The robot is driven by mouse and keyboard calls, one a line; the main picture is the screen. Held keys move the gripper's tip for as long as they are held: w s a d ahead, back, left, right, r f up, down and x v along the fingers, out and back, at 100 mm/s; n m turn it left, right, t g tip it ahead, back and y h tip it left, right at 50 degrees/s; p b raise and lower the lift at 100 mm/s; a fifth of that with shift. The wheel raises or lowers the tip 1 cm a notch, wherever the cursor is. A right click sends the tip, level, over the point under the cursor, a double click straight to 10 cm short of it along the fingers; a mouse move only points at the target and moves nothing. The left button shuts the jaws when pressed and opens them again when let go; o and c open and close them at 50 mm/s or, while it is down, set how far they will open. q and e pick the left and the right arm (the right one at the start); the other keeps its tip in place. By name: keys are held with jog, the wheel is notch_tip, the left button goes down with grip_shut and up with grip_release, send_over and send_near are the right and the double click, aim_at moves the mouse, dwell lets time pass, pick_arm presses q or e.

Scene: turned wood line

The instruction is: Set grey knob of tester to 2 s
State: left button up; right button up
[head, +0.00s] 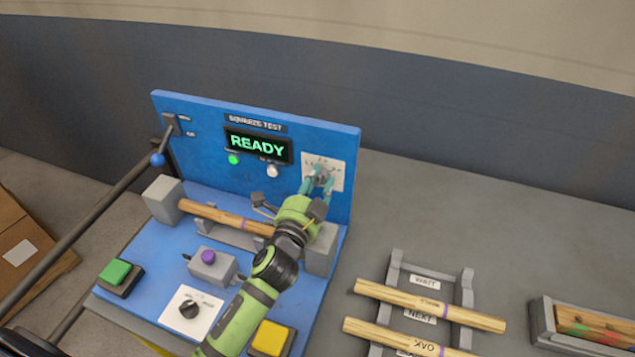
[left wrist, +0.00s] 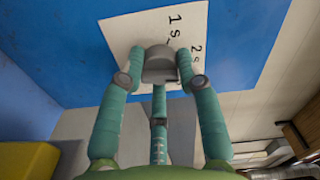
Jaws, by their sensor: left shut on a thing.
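The blue tester (head: 200,140) stands upright with a lit display (head: 257,145) reading READY. Its grey knob (left wrist: 160,66) sits on a white scale plate (head: 337,165) at the panel's upper right. In the left wrist view the plate (left wrist: 235,25) shows the marks 1 s and 2 s, with 2 s to the right of 1 s. My left gripper (head: 319,182) is shut on the grey knob; its teal fingers surround it in the left wrist view (left wrist: 163,80). I cannot tell which mark the knob points to. My right gripper is not in view.
A wooden rod (head: 215,218) lies across the tester base, under my left arm. A green button (head: 115,271), a purple button (head: 208,257), a black knob (head: 190,310) and a yellow button (head: 270,338) are nearby. A rack (head: 398,262) with wooden rods stands to the right.

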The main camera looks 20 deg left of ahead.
pick_arm(q)
jog(key=shift+r+n, duration=0.15)
jog(key=shift+n, duration=0.45)
jog(key=o, duration=1.1)
jog(key=shift+o, duration=0.2)
jog(key=shift+s+f, duration=0.2)
jog(key=shift+s, duration=0.05)
jog(key=s, duration=1.1)
jog(key=shift+s+a, duration=0.2)
jog(key=shift+a, duration=0.05)
